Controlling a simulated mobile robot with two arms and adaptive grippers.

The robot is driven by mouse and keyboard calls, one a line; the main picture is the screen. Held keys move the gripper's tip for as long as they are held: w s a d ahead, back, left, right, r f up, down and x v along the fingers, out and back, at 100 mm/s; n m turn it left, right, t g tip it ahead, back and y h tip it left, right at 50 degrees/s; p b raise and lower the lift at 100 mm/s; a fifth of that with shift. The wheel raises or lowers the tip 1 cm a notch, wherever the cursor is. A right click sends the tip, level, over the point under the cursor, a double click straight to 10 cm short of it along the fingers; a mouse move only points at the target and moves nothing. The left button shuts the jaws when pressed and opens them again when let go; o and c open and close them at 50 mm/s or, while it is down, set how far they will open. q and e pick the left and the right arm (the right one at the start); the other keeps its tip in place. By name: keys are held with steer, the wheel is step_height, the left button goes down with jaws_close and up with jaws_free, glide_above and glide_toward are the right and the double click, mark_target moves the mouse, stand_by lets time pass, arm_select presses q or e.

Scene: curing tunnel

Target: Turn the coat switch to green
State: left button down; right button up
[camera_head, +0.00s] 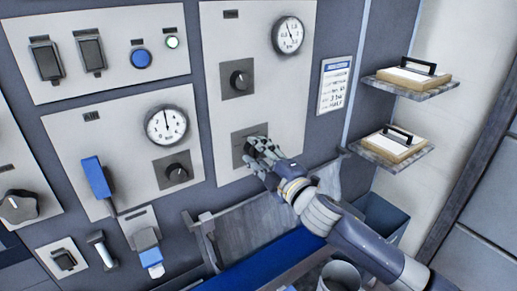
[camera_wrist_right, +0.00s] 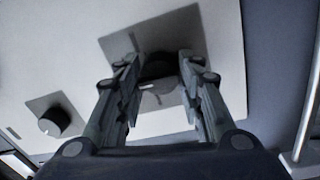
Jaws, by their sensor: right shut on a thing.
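My right gripper (camera_head: 257,150) is at the lower square plate (camera_head: 240,158) of the middle white panel, below another dark knob (camera_head: 238,80). In the right wrist view the gripper (camera_wrist_right: 160,72) has its two fingers on either side of a dark round knob (camera_wrist_right: 157,66) and is shut on it. The fingers hide the knob's sides, and its pointer and any green mark cannot be made out. I cannot read a label that names it the coat switch. My left gripper is not in view.
A dial gauge (camera_head: 289,35) is at the panel's top right. A paper sheet (camera_head: 335,85) hangs right of it. Two shelves (camera_head: 424,93) hold clipboards. A blue lever (camera_head: 96,178) is on the left panel (camera_head: 120,125). A blue-bottomed trough (camera_head: 270,255) lies below my right arm.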

steer(key=n+p, duration=0.1)
steer(key=n, duration=0.4)
steer(key=shift+y+p, duration=0.3)
steer(key=shift+p, duration=0.05)
steer(key=shift+n, duration=0.3)
steer(key=o, duration=1.1)
steer(key=shift+c, duration=0.2)
steer(key=r+v, duration=0.1)
steer(key=v, duration=1.1)
steer(key=shift+f, duration=0.35)
